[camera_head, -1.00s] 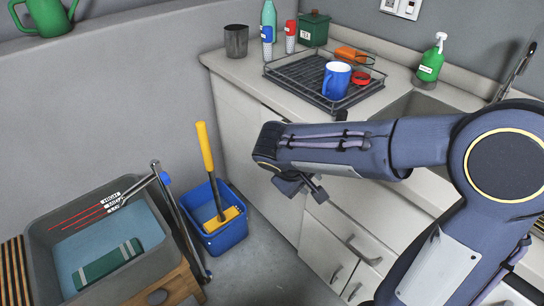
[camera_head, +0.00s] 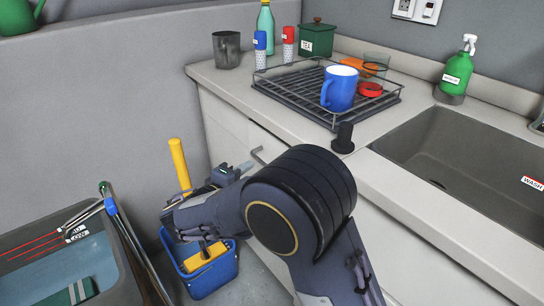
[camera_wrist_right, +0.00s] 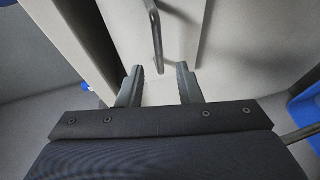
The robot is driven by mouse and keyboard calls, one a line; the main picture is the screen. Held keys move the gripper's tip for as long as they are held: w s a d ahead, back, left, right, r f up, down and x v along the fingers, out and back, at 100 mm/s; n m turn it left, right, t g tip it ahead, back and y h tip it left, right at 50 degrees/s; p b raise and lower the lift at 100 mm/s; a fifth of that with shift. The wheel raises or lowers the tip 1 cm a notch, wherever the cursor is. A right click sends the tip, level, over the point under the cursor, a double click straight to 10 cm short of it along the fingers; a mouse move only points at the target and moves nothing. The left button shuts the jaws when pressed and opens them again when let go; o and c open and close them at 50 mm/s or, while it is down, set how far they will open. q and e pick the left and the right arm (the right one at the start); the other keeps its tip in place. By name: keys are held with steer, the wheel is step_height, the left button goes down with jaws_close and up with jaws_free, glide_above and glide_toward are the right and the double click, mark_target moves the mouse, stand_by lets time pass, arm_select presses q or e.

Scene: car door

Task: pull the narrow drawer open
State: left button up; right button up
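The narrow drawer's pale front (camera_wrist_right: 125,35) fills the upper middle of the right wrist view. Its grey bar handle (camera_wrist_right: 155,35) runs down toward the gap between my fingers. In the head view, the handle (camera_head: 257,154) sticks out from the cabinet just beyond my gripper. My right gripper (camera_wrist_right: 160,68) is open, with one finger on each side of the handle's lower end. I cannot tell whether it touches the handle. In the head view, my right gripper (camera_head: 240,170) is partly hidden by its own wrist and arm. My left gripper is not in view.
A blue bucket (camera_head: 212,278) with a yellow-handled mop stands on the floor below my gripper. A grey tub (camera_head: 100,275) is at the lower left. The counter above holds a dish rack (camera_head: 290,92) with a blue mug (camera_head: 338,90), beside the sink (camera_head: 450,150).

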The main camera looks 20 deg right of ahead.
mark_target(261, 160)
steer(key=b+x, duration=0.1)
steer(key=x, duration=0.7)
steer(key=shift+w+d, duration=0.1)
steer(key=shift+w, duration=0.15)
steer(key=shift+c, duration=0.4)
jaws_close()
